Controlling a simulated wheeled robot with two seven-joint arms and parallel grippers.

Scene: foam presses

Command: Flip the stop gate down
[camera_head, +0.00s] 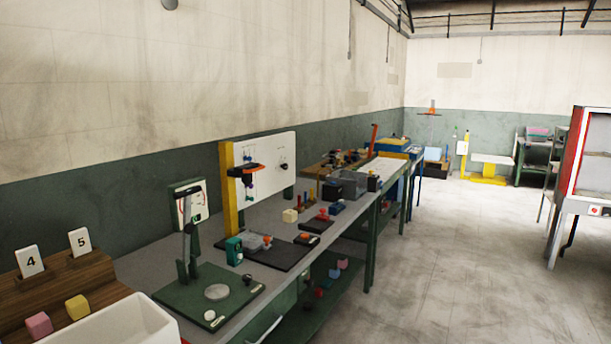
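I cannot tell for sure which thing is the stop gate. An orange-red upright bar (373,138) stands slightly tilted at the far part of the bench, beside a pale flat surface (383,168). Nearer, a grey upright lever (187,235) stands raised on a dark green plate (175,292) with a round grey disc (217,292). Neither of my grippers is in view.
A long grey workbench (140,265) runs along the left wall. A white bin (120,325) and a wooden rack (75,283) with number cards are at front left. A red-framed machine (575,155) stands at right. The floor between is clear.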

